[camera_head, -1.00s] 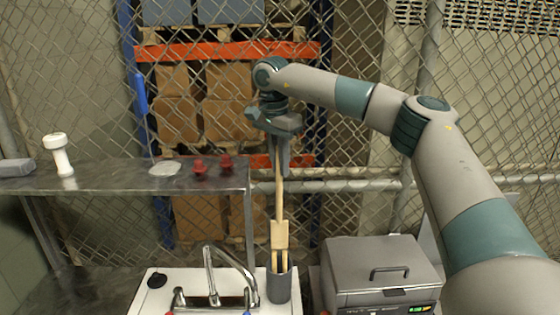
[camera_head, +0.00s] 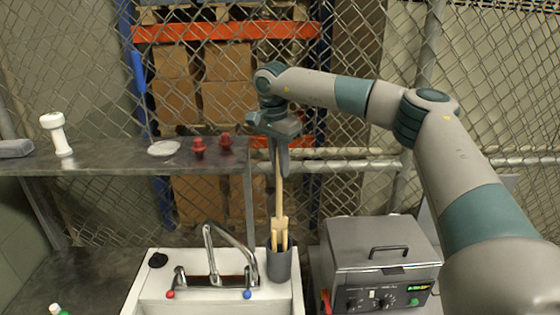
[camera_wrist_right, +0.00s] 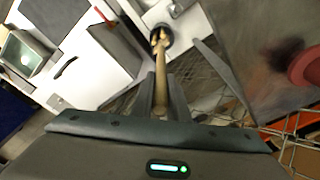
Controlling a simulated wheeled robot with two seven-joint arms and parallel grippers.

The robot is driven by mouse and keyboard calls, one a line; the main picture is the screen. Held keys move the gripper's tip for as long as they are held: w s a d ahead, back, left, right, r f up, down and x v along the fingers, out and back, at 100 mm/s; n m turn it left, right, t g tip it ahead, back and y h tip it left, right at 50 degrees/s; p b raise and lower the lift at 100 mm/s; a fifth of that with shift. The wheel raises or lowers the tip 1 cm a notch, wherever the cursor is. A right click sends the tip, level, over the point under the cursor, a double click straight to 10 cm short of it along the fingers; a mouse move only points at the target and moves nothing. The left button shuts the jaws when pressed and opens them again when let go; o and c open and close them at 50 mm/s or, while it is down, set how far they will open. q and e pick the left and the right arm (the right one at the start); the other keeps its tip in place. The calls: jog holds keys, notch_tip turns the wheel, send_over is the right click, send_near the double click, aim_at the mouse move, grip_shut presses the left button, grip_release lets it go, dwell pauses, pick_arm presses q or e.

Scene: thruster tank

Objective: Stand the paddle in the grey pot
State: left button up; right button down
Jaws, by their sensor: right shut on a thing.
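The paddle (camera_head: 279,195) is pale wood, upright, with a long thin handle and a wider lower end. My right gripper (camera_head: 280,163) is shut on its handle, above the grey pot (camera_head: 279,266). The wrist view shows the handle (camera_wrist_right: 161,75) between the fingers (camera_wrist_right: 165,98), running toward the dark pot mouth (camera_wrist_right: 161,34). The paddle's lower end is at the pot's mouth, among light wooden sticks (camera_head: 285,241) standing in the pot. They hide its tip, so I cannot tell how deep it sits. My left gripper is not in view.
The pot stands at the back right of a white sink (camera_head: 205,294), beside the tap (camera_head: 209,255). A grey lidded machine (camera_head: 380,255) is to the right. A metal shelf (camera_head: 110,158) at left holds red knobs (camera_head: 199,148), a white dish and a white object. Mesh fence stands behind.

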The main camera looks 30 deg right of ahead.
jog(key=shift+f+b, duration=2.15)
jog(key=shift+f, duration=2.05)
jog(key=c, duration=1.6)
grip_release()
jog(key=shift+c, duration=0.2)
jog(key=shift+r, duration=0.1)
notch_tip(320, 180, up, 17)
jog(key=b, duration=0.6)
send_over(280, 189)
jog(key=a, duration=0.1)
jog(key=shift+w+a+r, duration=0.1)
jog(key=shift+w+a, duration=0.1)
